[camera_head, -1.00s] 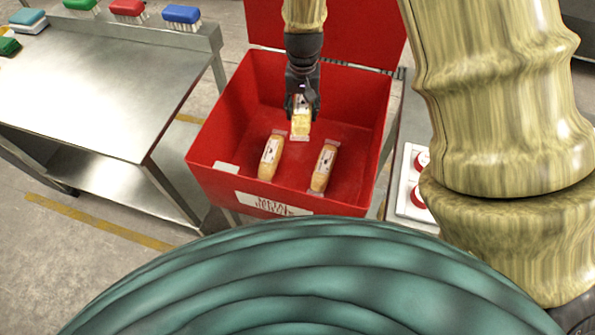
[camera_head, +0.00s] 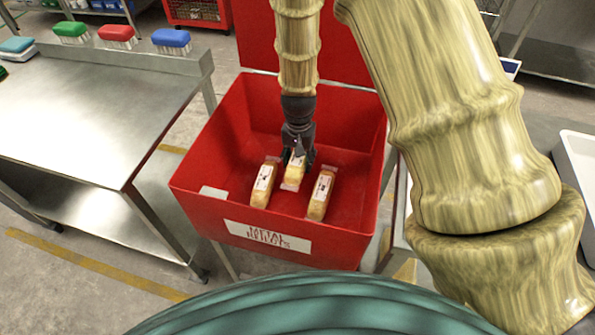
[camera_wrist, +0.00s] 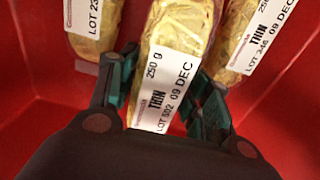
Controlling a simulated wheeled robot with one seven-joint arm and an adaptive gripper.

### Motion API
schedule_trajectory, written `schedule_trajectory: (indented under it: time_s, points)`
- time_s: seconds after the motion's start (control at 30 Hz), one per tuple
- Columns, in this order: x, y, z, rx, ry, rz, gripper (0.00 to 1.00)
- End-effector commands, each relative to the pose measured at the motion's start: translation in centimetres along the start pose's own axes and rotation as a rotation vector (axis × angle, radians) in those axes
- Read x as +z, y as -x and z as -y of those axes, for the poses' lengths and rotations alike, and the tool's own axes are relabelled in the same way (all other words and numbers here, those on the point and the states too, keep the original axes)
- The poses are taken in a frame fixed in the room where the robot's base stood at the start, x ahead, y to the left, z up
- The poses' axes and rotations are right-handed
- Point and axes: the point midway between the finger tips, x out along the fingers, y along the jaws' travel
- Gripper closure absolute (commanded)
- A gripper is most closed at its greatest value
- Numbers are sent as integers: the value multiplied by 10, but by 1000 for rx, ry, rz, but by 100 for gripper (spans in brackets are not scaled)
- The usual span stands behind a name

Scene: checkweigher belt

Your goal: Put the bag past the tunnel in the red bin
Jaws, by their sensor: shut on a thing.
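The red bin (camera_head: 190,207) stands open with its lid up and carries a white label that seems to read "METAL REJECTS". My gripper (camera_head: 297,158) is down inside it, shut on a bag (camera_head: 294,172). In the wrist view the held bag (camera_wrist: 165,90) is yellow with a white label reading "250 g THIN LOT 502 09 DEC", between the two fingers (camera_wrist: 160,95). Two similar bags lie in the bin, one to the left (camera_head: 263,184) and one to the right (camera_head: 320,194) of the held one. I cannot tell whether the held bag touches the bin floor.
A steel table (camera_head: 75,110) stands to the left, with blue, red and green brushes along its back edge. A white tray (camera_head: 580,160) is at the right edge. The tunnel is not in view.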

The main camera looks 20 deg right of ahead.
Motion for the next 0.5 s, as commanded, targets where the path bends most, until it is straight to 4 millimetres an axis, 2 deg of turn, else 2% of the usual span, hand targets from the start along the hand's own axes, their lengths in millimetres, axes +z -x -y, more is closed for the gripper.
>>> schedule_trajectory:
  time_s: [0.17,0.5]
  points:
    - [0,-8,0,-1,0,-1,83]
    - [0,-44,0,0,0,0,83]
